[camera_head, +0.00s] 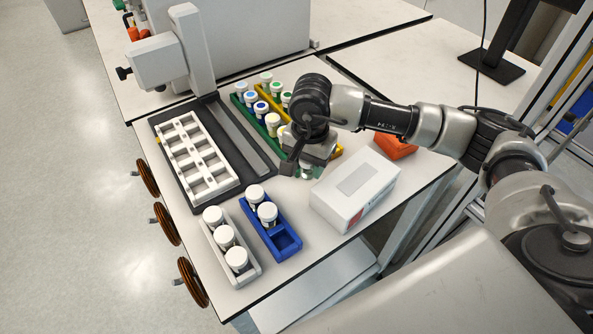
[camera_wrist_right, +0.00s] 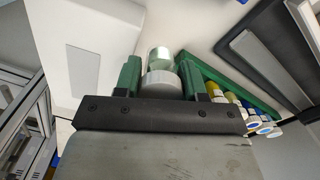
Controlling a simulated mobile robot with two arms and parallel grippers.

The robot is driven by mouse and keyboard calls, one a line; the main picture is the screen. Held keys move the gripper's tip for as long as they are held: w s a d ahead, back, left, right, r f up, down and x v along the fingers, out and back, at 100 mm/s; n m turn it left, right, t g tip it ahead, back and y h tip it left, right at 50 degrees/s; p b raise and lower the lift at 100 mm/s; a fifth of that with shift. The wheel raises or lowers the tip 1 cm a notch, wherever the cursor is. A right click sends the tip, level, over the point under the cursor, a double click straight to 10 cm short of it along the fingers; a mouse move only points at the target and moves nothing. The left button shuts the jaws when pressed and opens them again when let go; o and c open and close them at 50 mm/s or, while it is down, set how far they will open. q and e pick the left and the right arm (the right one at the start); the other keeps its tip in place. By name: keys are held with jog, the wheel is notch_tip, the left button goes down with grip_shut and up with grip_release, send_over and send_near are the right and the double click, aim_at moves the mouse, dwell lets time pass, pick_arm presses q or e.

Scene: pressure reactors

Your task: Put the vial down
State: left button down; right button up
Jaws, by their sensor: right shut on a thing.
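My right gripper (camera_head: 306,168) is over the table, between the green rack and the white box. In the right wrist view its green fingers (camera_wrist_right: 160,82) are shut on a vial (camera_wrist_right: 162,84) with a white cap and a pale green body. In the head view the gripper mostly hides this vial. I cannot tell whether its base touches the table. My left gripper is not in view.
A white box (camera_head: 354,188) stands close to the right gripper. A green rack (camera_head: 241,103) holds several vials. A blue rack (camera_head: 287,243) has two vials and an empty slot. A grey rack (camera_head: 252,273) holds three vials. An empty white rack (camera_head: 196,158) lies at left.

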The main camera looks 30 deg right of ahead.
jog(key=s+d+r, duration=0.1)
jog(key=s, duration=0.1)
jog(key=s+d+r+b, duration=0.1)
jog(key=s+d+r, duration=0.3)
jog(key=s, duration=0.1)
jog(key=shift+s+d+r+b, duration=0.1)
jog(key=shift+r+b, duration=0.05)
jog(key=shift+b, duration=0.25)
jog(key=w+a+f+n, duration=0.1)
jog(key=w+a+n, duration=0.1)
jog(key=a+n, duration=0.7)
jog(key=shift+w+f+n, duration=0.35)
jog(key=shift+n, duration=0.65)
jog(key=shift+a, duration=0.1)
